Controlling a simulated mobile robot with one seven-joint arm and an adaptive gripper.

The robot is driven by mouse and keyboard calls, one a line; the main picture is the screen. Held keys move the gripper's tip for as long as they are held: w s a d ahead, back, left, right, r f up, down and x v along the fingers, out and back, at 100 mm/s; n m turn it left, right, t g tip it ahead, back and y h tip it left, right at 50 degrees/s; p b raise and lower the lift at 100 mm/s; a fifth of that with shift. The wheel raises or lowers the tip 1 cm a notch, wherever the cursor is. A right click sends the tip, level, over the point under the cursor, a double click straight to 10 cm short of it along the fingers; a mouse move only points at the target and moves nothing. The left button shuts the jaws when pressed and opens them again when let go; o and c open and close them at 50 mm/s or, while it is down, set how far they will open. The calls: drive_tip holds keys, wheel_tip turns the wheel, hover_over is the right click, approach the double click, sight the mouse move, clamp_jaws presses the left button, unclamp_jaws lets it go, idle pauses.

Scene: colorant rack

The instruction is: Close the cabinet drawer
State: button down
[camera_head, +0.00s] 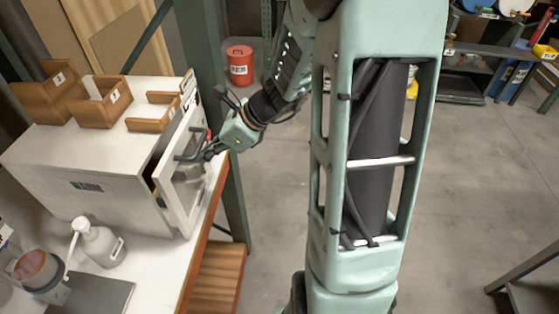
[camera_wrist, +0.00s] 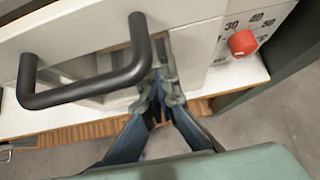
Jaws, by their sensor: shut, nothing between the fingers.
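The white cabinet (camera_head: 85,175) sits on the bench at the left in the head view. The panel carries a dark bar handle (camera_head: 190,156), large at the left of the wrist view (camera_wrist: 88,90). My gripper (camera_head: 211,150) is in front of the panel, close to the handle. In the wrist view, my shut, empty fingers (camera_wrist: 158,88) point at the panel's lower part, right of the handle. I cannot tell whether they touch it.
A red knob (camera_wrist: 242,42) with a number scale is right of the panel. Wooden boxes (camera_head: 100,100) stand on the cabinet. A green post (camera_head: 215,90) rises behind my gripper.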

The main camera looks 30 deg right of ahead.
drive_tip(key=shift+w+a, duration=0.75)
drive_tip(key=shift+a, duration=0.45)
drive_tip(key=shift+w+a+r, duration=0.1)
drive_tip(key=shift+r, duration=0.05)
